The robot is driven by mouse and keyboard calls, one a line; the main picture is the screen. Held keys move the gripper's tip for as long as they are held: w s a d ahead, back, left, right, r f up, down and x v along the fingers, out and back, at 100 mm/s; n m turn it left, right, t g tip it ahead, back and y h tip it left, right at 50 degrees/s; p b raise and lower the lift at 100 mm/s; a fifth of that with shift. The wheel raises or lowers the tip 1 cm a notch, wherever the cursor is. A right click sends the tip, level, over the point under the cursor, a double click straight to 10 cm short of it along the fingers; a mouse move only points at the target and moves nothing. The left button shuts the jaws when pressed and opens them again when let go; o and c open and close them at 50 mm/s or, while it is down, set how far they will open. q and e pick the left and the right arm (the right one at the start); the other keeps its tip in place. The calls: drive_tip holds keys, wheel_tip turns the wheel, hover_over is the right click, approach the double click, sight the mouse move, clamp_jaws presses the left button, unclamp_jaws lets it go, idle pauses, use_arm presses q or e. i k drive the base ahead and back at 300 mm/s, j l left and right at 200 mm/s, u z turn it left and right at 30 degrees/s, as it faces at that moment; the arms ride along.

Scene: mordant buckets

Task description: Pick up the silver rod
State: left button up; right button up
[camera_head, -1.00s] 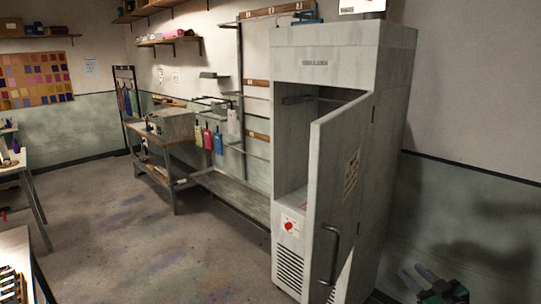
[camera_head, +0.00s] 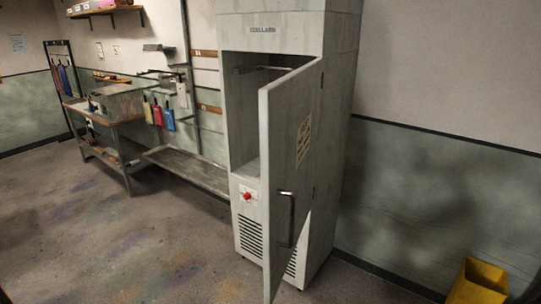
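A thin metal bar (camera_head: 262,68) runs across the upper inside of the tall grey cabinet (camera_head: 290,32). I cannot tell whether it is the silver rod; the open door hides part of the cabinet's inside. No loose silver rod can be made out elsewhere. Neither of my grippers is in view.
The cabinet door (camera_head: 290,170) stands open toward me, with a dark handle (camera_head: 289,220). A yellow bucket (camera_head: 480,283) is at the lower right. A workbench (camera_head: 128,118) and a low shelf (camera_head: 190,170) line the wall at left. The floor (camera_head: 130,240) at front left is clear.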

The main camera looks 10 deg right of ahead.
sight(291, 70)
drive_tip(key=i+j+u, duration=0.3)
drive_tip(key=i, duration=0.2)
drive_tip(key=i+j+u, duration=0.3)
drive_tip(key=i, duration=0.2)
drive_tip(key=l, duration=0.1)
